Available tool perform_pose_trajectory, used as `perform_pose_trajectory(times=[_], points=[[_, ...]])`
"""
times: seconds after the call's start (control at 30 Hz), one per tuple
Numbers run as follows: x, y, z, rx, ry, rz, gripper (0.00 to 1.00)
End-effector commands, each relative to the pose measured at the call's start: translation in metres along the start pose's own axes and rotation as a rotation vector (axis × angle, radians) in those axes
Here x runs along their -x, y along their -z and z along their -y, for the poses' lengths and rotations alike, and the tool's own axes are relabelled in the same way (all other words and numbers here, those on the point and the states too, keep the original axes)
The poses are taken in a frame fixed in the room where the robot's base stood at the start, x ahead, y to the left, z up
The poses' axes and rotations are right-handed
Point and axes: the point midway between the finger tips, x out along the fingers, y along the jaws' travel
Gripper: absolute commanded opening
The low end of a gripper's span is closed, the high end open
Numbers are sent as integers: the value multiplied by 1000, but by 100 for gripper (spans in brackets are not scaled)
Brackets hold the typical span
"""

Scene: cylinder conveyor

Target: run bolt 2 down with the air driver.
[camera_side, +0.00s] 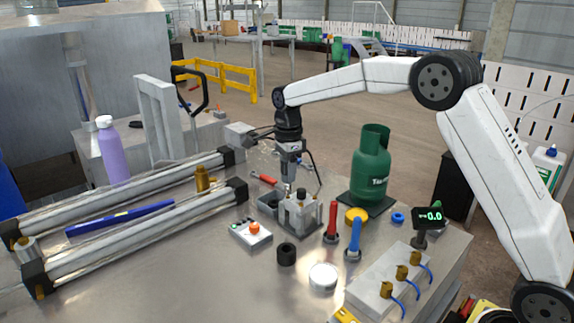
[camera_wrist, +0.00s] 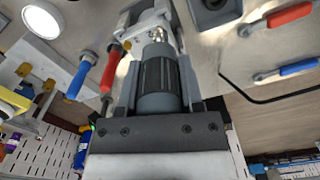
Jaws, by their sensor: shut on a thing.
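My gripper (camera_side: 291,165) points down at the middle of the table, just behind and left of a grey metal fixture block (camera_side: 300,218). In the wrist view my gripper (camera_wrist: 157,88) is shut on a dark ridged cylindrical tool, which looks like the air driver (camera_wrist: 160,75). The driver's shiny metal end points towards the fixture (camera_wrist: 148,18). In the side view a thin metal tip shows below the fingers, beside the block. A black round piece (camera_side: 301,194) sits on top of the block. I cannot tell which bolt is bolt 2, nor whether the tip touches one.
A green gas bottle (camera_side: 371,168) stands behind right. Red (camera_side: 333,222) and blue (camera_side: 354,240) upright handles stand close right of the fixture. A button box (camera_side: 250,234), black ring (camera_side: 286,254) and white disc (camera_side: 323,276) lie in front. Long cylinders (camera_side: 140,240) fill the left.

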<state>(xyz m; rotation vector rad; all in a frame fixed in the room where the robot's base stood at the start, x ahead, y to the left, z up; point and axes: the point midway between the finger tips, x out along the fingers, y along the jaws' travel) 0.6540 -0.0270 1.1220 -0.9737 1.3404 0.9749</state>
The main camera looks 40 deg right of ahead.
Motion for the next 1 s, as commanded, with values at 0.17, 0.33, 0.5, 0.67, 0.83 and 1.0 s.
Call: perform_pose_trajectory(times=[0.17, 0.33, 0.5, 0.67, 0.83, 1.0], points=[[1, 0, 0, 0, 2, 0, 0], [0, 0, 0, 0, 2, 0, 0], [-2, 0, 0, 0, 2, 0, 0], [-3, 0, 0, 0, 2, 0, 0], [-4, 0, 0, 0, 2, 0, 0], [-6, 0, 0, 0, 1, 0, 0]])
